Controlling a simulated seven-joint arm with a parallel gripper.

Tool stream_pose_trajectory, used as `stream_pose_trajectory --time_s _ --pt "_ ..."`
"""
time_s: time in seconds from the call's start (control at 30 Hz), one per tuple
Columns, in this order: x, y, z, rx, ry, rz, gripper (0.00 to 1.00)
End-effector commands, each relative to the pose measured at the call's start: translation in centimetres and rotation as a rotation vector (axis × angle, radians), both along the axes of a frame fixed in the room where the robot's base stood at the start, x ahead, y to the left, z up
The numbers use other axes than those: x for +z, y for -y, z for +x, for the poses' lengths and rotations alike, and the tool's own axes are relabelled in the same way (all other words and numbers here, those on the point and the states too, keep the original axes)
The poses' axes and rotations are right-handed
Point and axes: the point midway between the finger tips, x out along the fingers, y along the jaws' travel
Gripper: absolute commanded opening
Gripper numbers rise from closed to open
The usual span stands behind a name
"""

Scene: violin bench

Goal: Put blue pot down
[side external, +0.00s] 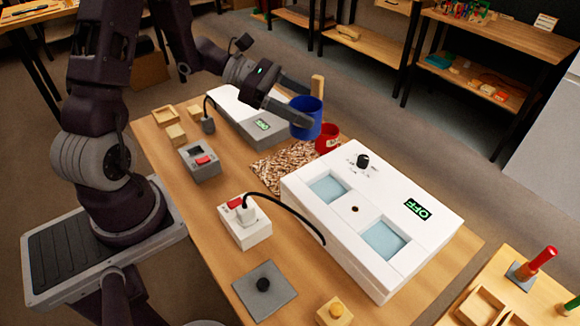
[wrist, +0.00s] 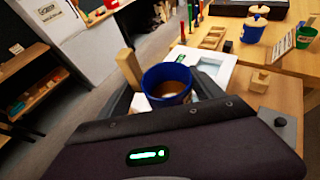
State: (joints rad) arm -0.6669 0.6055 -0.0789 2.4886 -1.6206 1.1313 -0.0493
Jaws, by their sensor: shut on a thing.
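The blue pot (side external: 306,118) is held up at the far end of my gripper (side external: 296,104), above the back of the bench in the side view. In the wrist view the blue pot (wrist: 167,86) sits between the fingers of my gripper (wrist: 165,100), with brownish contents and a wooden handle (wrist: 129,68) at its left. My gripper is shut on the pot. Whether its base touches anything is hidden. A red pot (side external: 327,138) stands just below and right of it in the side view.
A white two-window box (side external: 375,258) showing OFF stands on the wooden bench (side external: 218,285). A red-switch box (side external: 199,163) and a cabled plug box (side external: 244,226) stand nearer.

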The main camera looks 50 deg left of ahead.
Motion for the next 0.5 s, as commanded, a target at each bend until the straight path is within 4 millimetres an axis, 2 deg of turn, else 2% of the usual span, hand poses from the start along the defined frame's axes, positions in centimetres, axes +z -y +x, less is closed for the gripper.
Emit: stream_pose_trajectory --time_s 0.1,0.2,0.5 --pt "4.4 -0.1 0.1 -0.001 0.01 0.008 0.26" --pt "7.5 0.0 0.0 -0.001 0.008 0.008 0.26" --pt "13.7 0.0 0.0 -0.001 0.004 0.004 0.26"
